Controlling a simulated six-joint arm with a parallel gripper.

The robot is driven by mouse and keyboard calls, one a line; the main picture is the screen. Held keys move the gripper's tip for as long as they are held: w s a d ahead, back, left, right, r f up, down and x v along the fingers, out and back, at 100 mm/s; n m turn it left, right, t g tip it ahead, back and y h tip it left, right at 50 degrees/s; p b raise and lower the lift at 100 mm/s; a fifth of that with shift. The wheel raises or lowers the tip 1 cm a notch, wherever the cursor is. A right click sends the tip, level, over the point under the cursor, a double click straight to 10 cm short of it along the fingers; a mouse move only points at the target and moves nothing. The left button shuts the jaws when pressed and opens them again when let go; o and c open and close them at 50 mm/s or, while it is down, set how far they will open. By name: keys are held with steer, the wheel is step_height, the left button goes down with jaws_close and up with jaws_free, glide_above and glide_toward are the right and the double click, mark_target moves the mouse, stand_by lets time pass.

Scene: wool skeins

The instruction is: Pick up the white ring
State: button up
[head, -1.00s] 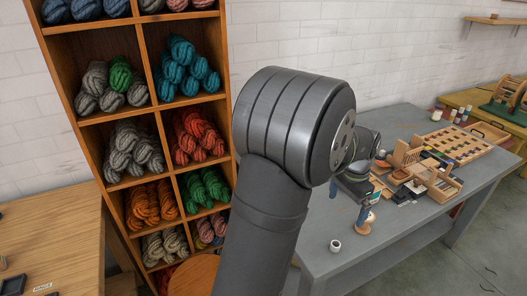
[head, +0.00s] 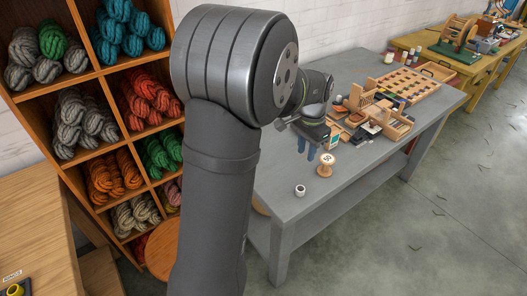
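The white ring (head: 300,191) is a small, short ring with a dark hole. It sits on the grey table near its left front edge in the head view. My gripper (head: 306,151) points down above the table, behind the ring and higher in the picture. My arm hides part of the table's left side.
A wooden spool-like piece (head: 326,165) stands close to the right of the ring. Wooden boxes and small items (head: 385,118) crowd the table behind it. A shelf of wool skeins (head: 100,120) stands at left. The front right tabletop is clear.

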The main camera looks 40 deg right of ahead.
steer(key=shift+c, duration=0.6)
glide_above(303, 189)
steer(key=s, duration=0.1)
steer(key=f, duration=1.2)
steer(key=shift+s+a+f, duration=0.1)
steer(key=shift+a, duration=0.2)
steer(key=shift+a+f, duration=0.2)
steer(key=shift+f, duration=1.2)
steer(key=shift+a+f, duration=0.15)
steer(key=shift+f, duration=1.2)
jaws_close()
